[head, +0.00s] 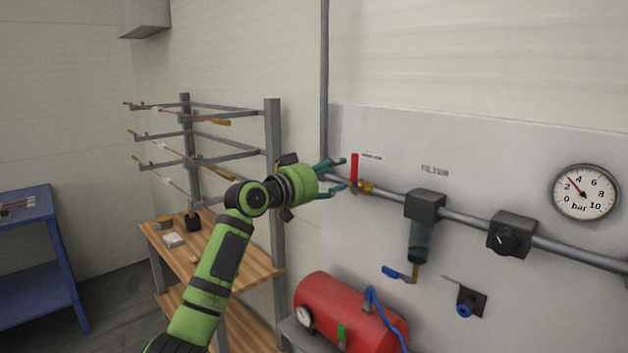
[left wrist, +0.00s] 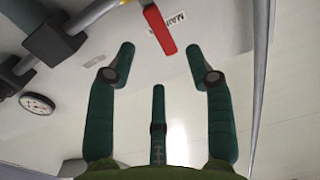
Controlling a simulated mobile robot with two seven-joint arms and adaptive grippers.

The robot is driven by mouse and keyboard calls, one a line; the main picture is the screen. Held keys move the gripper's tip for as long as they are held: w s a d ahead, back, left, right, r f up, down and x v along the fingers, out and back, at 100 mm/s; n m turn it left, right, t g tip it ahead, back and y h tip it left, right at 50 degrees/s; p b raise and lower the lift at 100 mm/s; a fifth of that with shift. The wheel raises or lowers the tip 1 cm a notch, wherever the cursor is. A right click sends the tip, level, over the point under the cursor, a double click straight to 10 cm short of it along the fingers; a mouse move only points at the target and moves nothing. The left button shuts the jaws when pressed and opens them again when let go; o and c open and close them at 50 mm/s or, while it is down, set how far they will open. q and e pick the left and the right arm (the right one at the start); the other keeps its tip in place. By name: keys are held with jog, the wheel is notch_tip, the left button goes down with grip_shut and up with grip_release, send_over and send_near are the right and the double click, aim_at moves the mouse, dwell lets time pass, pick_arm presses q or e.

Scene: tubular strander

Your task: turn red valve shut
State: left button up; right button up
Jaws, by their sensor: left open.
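The red valve handle (head: 354,167) stands upright on a brass valve body (head: 362,187) in the grey pipe on the wall panel. In the left wrist view the red handle (left wrist: 160,30) shows at the top, ahead of the fingertips and between their lines, beside a label. My left gripper (head: 343,176) is open, just left of the handle in the head view, with its fingers pointing at it. It also shows open and empty in the left wrist view (left wrist: 158,62). I see no clear contact with the handle. My right gripper is not in view.
Along the pipe to the right are a filter (head: 425,207), a black knob block (head: 511,234) and a pressure gauge (head: 585,192). Below are a blue-handled valve (head: 398,273) and a red tank (head: 350,310). A rod rack (head: 272,150) and wooden bench (head: 225,262) stand left.

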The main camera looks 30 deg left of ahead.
pick_arm(q)
jog(key=v, duration=0.5)
jog(key=shift+s, duration=0.3)
